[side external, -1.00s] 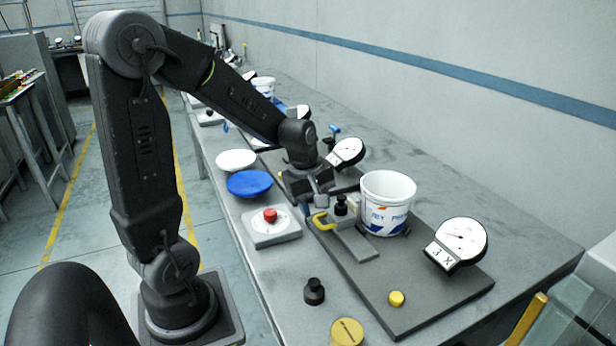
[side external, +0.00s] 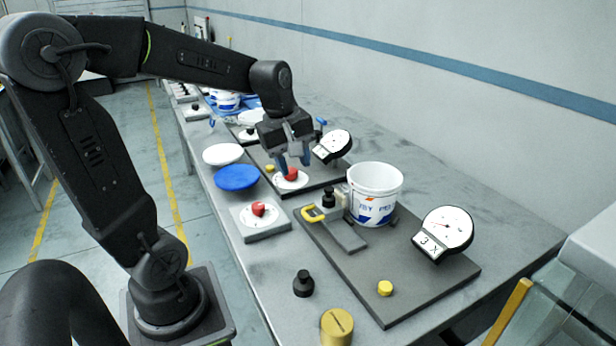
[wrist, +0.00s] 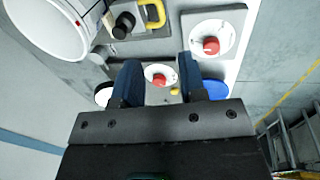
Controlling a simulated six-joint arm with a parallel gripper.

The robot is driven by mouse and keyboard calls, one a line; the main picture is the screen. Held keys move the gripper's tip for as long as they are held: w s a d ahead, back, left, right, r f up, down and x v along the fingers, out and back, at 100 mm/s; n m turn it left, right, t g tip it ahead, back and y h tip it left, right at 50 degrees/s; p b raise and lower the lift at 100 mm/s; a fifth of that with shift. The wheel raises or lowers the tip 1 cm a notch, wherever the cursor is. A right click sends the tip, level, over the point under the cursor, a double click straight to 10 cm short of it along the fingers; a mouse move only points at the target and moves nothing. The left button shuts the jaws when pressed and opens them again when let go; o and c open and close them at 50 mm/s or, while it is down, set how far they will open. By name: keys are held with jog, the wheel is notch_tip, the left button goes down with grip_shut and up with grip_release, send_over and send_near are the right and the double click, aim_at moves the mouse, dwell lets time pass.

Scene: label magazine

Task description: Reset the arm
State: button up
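My gripper (side external: 292,160) hangs above the bench with its fingers pointing down, beyond the white bucket in the side view. In the wrist view my gripper's two blue fingers (wrist: 156,82) stand apart with no object held between them. A red knob on a round white dial (wrist: 160,77) shows in the gap, below and beyond the fingertips. The same red knob (side external: 291,174) is just under the gripper in the side view, and I cannot tell the exact clearance.
A white bucket (side external: 374,190) stands on a grey plate (side external: 392,290) with a yellow-handled clamp (side external: 314,214) and gauge (side external: 445,230). A nearer red-knob box (side external: 262,218), blue lid (side external: 237,177), white lid (side external: 222,154), black knob (side external: 303,284) and brass weight (side external: 337,325) are around it.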

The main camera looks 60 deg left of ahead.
jog(key=s+d+m+t, duration=0.1)
jog(key=s+d+m, duration=0.3)
jog(key=d+m, duration=0.2)
jog(key=s+d+r+m+t, duration=0.1)
jog(key=s+d+m+t, duration=0.1)
jog(key=s+d+m, duration=0.2)
jog(key=d+m, duration=0.3)
jog(key=m, duration=0.4)
jog(key=shift+s+r, duration=0.3)
jog(key=shift+s, duration=0.05)
